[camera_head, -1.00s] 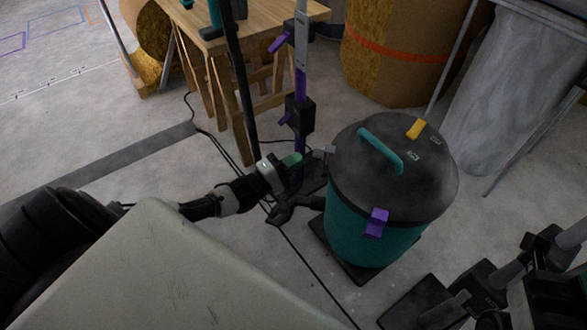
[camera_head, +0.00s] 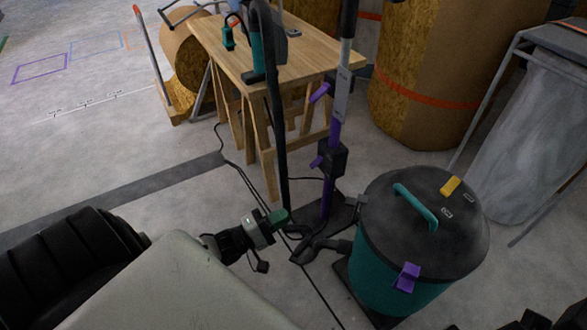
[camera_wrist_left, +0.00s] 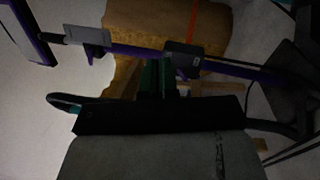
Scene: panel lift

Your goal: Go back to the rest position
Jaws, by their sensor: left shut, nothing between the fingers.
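My left gripper (camera_head: 279,217) shows in the head view at the end of my left arm, in front of the purple and black stand. Its green-tipped fingers are shut with nothing between them. In the left wrist view the shut green fingers (camera_wrist_left: 158,78) show at the centre, with the purple pole (camera_wrist_left: 135,50) behind them. My right gripper is not in view.
A teal vacuum drum (camera_head: 400,290) with a black lid stands to the right of the gripper, its hose running towards it. A wooden workbench (camera_head: 310,62) stands behind. The purple stand (camera_head: 331,165) is close by. Cables cross the floor. Open floor (camera_head: 110,150) lies left.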

